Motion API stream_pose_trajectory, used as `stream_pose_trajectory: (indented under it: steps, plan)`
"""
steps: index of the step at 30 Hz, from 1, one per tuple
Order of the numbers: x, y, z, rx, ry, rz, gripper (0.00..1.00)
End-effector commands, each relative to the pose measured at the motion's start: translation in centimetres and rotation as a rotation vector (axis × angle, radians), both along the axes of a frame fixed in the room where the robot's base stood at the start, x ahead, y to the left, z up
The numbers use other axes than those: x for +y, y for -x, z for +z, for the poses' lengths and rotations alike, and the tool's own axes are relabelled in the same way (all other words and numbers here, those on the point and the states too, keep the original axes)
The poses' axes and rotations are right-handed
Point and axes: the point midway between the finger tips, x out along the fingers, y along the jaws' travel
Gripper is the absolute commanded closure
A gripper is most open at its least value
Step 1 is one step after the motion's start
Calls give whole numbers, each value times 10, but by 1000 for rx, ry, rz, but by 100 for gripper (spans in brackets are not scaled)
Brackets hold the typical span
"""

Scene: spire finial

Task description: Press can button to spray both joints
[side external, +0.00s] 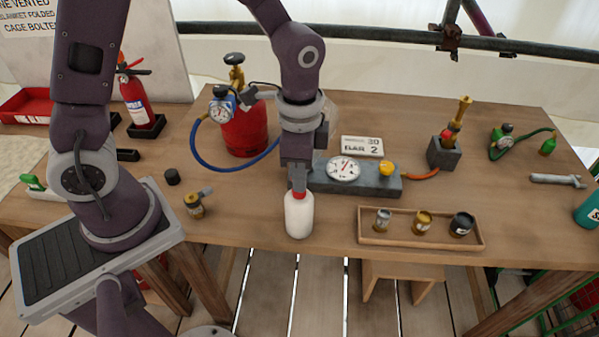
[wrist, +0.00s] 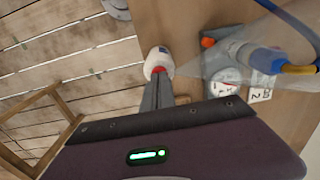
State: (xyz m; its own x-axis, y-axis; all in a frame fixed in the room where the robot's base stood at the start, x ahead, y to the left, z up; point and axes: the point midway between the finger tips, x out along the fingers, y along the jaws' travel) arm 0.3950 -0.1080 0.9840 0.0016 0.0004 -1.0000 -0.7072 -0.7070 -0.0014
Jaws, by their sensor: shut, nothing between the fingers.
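A white can (side external: 299,216) with a red top stands upright near the front edge of the table. My gripper (side external: 298,188) is shut and empty, pointing down with its fingertips at the red top. In the wrist view, the fingertips (wrist: 158,78) meet the red top of the white can (wrist: 154,58); whether the button is pressed down I cannot tell. A red cylinder (side external: 245,128) carries a gauge and a blue hose (side external: 208,160). A grey gauge block (side external: 370,184) has an orange hose leading to a brass-topped fitting (side external: 452,136). I cannot tell which connections are the joints.
A wooden tray (side external: 370,238) with several small jars is right of the can. A fire extinguisher (side external: 135,95) stands at the back left. A pale translucent cone (wrist: 215,65) crosses the wrist view; its nature is unclear.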

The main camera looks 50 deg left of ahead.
Motion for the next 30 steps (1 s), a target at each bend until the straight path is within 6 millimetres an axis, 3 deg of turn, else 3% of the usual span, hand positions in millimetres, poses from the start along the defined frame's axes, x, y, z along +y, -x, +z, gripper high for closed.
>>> stream_pose_trajectory:
  steps: [4, 14, 17, 30]
  plan:
    - [0, 1, -15, 6, 0, 0, 100]
    - [1, 2, -12, 6, -1, 0, 100]
    - [0, 1, 2, 3, 0, 1, 100]
    - [0, -1, 105, -6, 1, 1, 100]
